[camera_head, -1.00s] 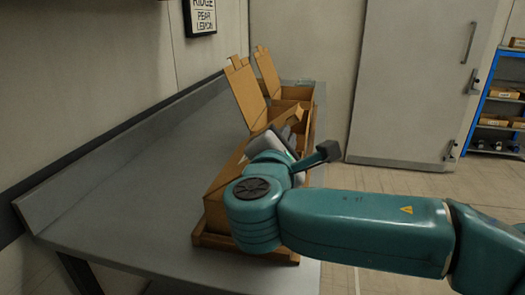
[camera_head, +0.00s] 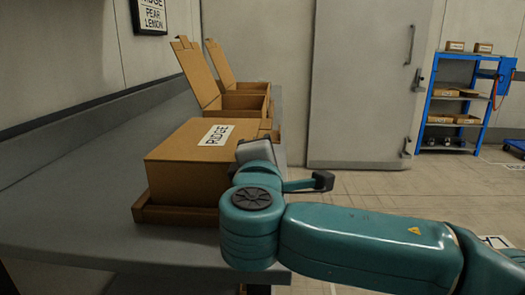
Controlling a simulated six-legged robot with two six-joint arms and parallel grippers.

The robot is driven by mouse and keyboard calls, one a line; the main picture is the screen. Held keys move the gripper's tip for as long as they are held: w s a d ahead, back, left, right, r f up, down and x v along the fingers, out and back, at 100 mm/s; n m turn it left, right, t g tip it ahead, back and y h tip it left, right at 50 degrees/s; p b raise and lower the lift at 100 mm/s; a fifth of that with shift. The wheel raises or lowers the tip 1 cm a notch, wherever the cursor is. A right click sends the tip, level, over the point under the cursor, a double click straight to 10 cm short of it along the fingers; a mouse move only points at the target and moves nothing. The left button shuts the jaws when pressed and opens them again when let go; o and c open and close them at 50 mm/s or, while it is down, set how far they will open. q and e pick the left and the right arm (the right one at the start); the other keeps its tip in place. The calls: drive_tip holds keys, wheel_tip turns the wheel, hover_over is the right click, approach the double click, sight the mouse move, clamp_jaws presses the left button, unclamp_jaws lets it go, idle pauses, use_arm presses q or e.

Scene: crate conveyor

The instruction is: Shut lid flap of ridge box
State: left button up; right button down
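The ridge box (camera_head: 185,160) is a brown cardboard box on the bench, with a white RIDGE label (camera_head: 217,135) on top. Its top looks flat and closed, though its right edge is partly hidden by my arm. My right gripper (camera_head: 257,152) is at the box's right side, close to the top's edge. Its fingers are mostly hidden behind the wrist, so I cannot tell whether they are open or touching the box. My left gripper is out of view.
The box sits in a low wooden tray (camera_head: 175,215) on the grey bench (camera_head: 65,220). Behind it stand two boxes with raised flaps (camera_head: 196,72) (camera_head: 221,64). A wall sign (camera_head: 150,15) hangs at the left. A blue shelf (camera_head: 455,100) stands far right beyond open floor.

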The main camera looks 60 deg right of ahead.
drive_tip(key=shift+f, duration=0.4)
drive_tip(key=c, duration=1.3)
unclamp_jaws()
